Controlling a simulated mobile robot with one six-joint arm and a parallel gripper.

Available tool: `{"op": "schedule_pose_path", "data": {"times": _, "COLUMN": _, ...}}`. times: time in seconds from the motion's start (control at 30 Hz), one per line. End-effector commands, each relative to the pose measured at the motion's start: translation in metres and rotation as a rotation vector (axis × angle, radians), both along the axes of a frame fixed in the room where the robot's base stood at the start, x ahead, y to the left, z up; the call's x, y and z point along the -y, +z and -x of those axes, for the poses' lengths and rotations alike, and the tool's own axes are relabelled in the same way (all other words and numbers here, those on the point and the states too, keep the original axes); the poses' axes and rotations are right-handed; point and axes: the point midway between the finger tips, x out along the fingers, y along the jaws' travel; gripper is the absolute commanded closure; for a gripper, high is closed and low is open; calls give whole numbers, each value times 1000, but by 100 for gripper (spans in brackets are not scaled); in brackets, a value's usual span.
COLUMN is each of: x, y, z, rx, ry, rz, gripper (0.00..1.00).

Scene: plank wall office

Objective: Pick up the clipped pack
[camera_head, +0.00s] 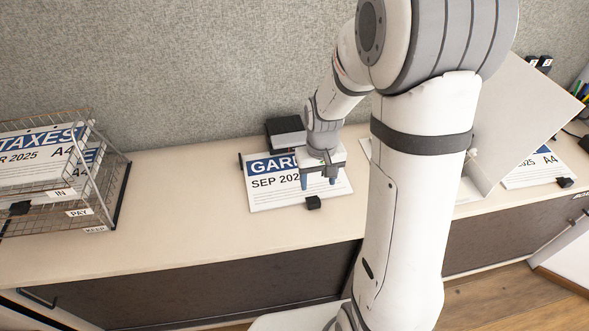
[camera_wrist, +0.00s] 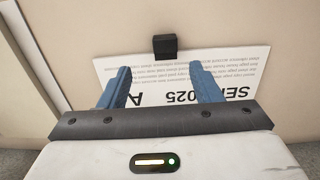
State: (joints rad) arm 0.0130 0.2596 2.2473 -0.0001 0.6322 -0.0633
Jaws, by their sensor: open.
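The clipped pack (camera_head: 268,197) is a white paper pack with a blue title band reading "GAR…" and "SEP 202…", lying flat on the counter. A black clip (camera_head: 313,203) sits on its near edge. My gripper (camera_head: 318,181) is over the right part of the pack and hides some of its print. In the wrist view, my gripper (camera_wrist: 167,84) has its blue fingers apart with nothing between them. The pack (camera_wrist: 255,75) lies below the fingers, and its clip (camera_wrist: 165,47) is beyond the fingertips, roughly centred between them.
A wire tray rack (camera_head: 112,205) with TAXES packs stands at the left. A black box (camera_head: 285,132) is behind the pack. A white board-like holder (camera_head: 510,120) and another clipped pack (camera_head: 535,173) are at the right. The counter (camera_head: 190,205) is clear between rack and pack.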

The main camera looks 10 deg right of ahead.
Motion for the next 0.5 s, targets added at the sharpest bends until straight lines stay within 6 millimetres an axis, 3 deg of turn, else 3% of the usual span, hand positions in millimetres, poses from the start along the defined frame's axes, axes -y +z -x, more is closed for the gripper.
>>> {"op": "schedule_pose_path", "data": {"times": 0.5, "x": -8, "y": -65, "z": 1, "rx": -7, "ry": 1, "rz": 0, "gripper": 42}}
